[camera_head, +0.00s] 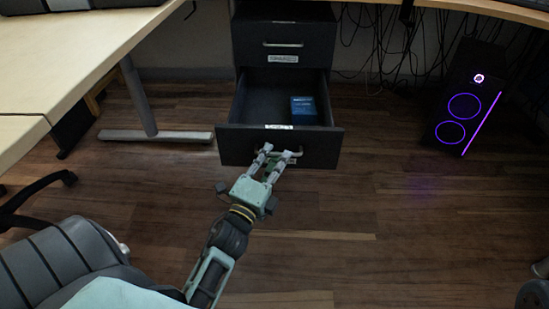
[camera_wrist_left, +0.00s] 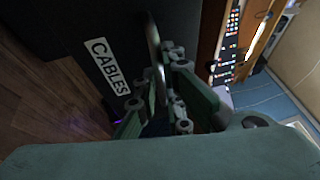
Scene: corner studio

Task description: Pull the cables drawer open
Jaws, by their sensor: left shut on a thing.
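The cables drawer (camera_head: 236,143) is the lower drawer of a dark cabinet, and it stands pulled well out, with its inside showing. Its front also shows in the left wrist view (camera_wrist_left: 85,35), with a white label (camera_wrist_left: 110,66) reading CABLES. A blue box (camera_head: 303,110) lies inside at the right. My left gripper (camera_head: 278,153) is at the drawer's front, shut on the metal bar handle (camera_wrist_left: 154,45). The handle runs between its fingers in the left wrist view. My right gripper is not in view.
A closed drawer (camera_head: 257,45) sits above the open one. A desk leg with a foot (camera_head: 160,136) stands at left, a chair (camera_head: 50,265) at lower left. A lit computer tower (camera_head: 466,100) and hanging cables are at right. The wooden floor (camera_head: 400,230) before the drawer is clear.

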